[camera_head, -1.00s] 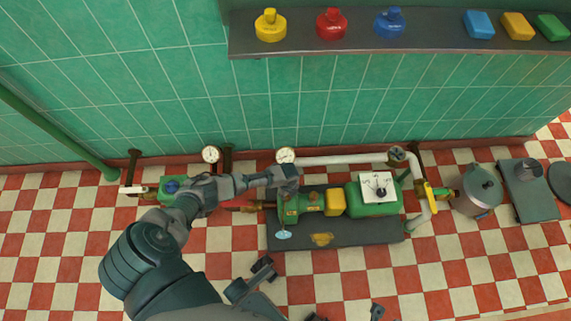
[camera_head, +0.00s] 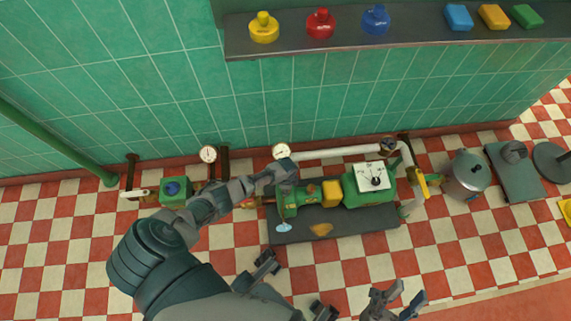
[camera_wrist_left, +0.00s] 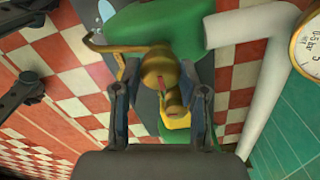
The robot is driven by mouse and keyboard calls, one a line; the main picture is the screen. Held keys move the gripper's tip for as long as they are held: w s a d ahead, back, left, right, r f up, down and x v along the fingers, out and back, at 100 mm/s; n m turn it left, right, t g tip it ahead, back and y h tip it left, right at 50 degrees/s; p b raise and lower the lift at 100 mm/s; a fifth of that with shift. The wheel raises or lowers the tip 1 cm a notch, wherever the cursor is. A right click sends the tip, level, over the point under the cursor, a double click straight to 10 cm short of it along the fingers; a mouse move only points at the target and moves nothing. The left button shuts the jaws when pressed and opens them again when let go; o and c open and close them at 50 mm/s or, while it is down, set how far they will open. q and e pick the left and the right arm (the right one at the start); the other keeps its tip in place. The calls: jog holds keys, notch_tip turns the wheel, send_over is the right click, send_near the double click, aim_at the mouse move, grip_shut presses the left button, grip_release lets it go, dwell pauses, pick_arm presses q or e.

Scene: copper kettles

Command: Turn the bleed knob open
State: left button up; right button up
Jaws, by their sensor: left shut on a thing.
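The bleed knob (camera_wrist_left: 160,72) is a small brass piece with a red mark, on top of the green pump casing (camera_wrist_left: 203,30) in the left wrist view. My left gripper (camera_wrist_left: 160,100) has a finger on either side of it and is shut on it. In the head view my left gripper (camera_head: 284,172) reaches down at the left end of the green pump (camera_head: 292,195) and hides the knob. My right gripper (camera_head: 398,298) is at the lower edge, with its fingers apart and empty, clear of the pump.
The pump stands on a dark base plate (camera_head: 345,224). A white pipe (camera_head: 335,154) and two round gauges, left (camera_head: 208,154) and right (camera_head: 281,151), stand close behind. A metal pot (camera_head: 466,177) is at the right. A shelf (camera_head: 400,30) with coloured bottles and blocks hangs above.

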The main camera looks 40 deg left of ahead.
pick_arm(q)
jog(key=shift+n, duration=0.3)
jog(key=o, duration=1.1)
jog(key=shift+o, duration=0.2)
notch_tip(320, 180, up, 12)
jog(key=shift+w+d+f, duration=0.1)
jog(key=shift+f, duration=0.05)
